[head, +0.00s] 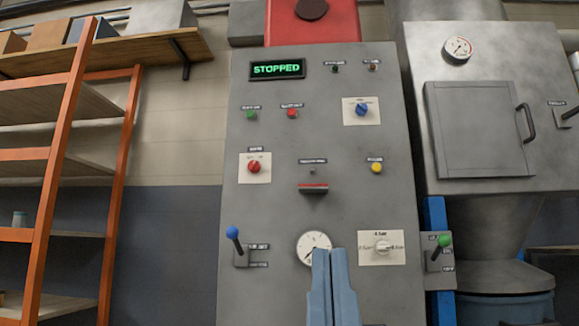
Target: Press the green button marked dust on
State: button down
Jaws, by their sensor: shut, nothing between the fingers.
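A small green button (250,115) sits on the upper left of the grey control panel (290,130), under a label too small to read. A red button (292,114) is just to its right. My gripper (329,253) shows at the bottom of the view as two blue fingers side by side, shut and empty. It is in front of the lower panel, below and to the right of the green button, well apart from it in the picture. It covers part of the round dial (313,241).
The display (277,69) reads STOPPED. The panel also bears a blue knob (362,109), red knob (254,167), yellow button (376,168), white knob (381,247), blue-balled lever (233,233) and a small dark green indicator (335,69). A green-balled lever (444,241) stands at the right.

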dwell(0.4)
notch_tip(320, 180, up, 32)
jog(key=p, duration=3.2)
jog(key=shift+w+a, duration=0.1)
